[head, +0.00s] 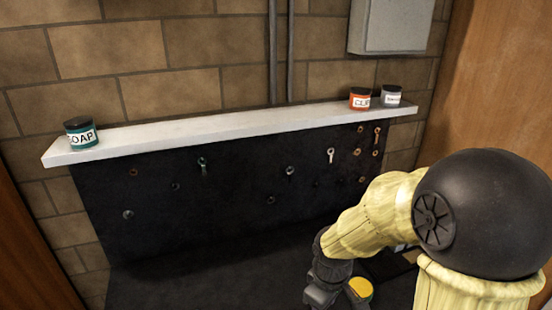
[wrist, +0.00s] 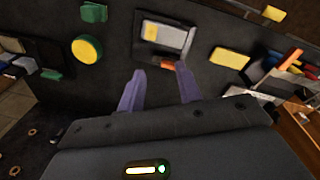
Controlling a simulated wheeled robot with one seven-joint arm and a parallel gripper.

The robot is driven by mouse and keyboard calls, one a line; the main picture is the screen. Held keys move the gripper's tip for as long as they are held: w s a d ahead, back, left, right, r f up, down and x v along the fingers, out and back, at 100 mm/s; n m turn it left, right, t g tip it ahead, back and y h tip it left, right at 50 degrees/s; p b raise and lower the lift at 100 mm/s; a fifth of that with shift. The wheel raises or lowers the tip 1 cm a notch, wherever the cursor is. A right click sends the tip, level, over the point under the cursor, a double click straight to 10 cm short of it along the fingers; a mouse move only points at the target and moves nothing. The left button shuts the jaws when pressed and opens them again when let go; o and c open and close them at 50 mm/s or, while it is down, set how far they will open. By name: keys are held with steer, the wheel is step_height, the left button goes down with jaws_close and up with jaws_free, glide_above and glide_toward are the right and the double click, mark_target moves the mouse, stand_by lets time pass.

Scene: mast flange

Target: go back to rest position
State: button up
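My gripper (wrist: 160,74) shows in the wrist view with its two purple fingers apart and nothing held between them. It is over a dark surface (wrist: 120,45) with several items on it. In the head view my arm comes in from the right and bends down to the bottom edge, where the fingers are hidden or out of frame. The task names no object.
A white shelf (head: 230,128) holds a SOAP jar (head: 80,133), an orange-labelled jar (head: 360,100) and a grey jar (head: 391,97). Below is a dark board (head: 230,190) with hooks. A yellow disc (wrist: 87,49), grey tray (wrist: 163,40) and yellow block (wrist: 230,58) lie near my gripper.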

steer(key=s+d+r+m+t, duration=0.1)
steer(key=s+d+m, duration=0.3)
steer(key=m, duration=0.5)
steer(key=shift+s+d+b, duration=0.15)
steer(key=shift+s+b, duration=0.15)
steer(key=shift+d+r, duration=0.1)
steer(key=shift+d, duration=0.05)
stand_by(0.6)
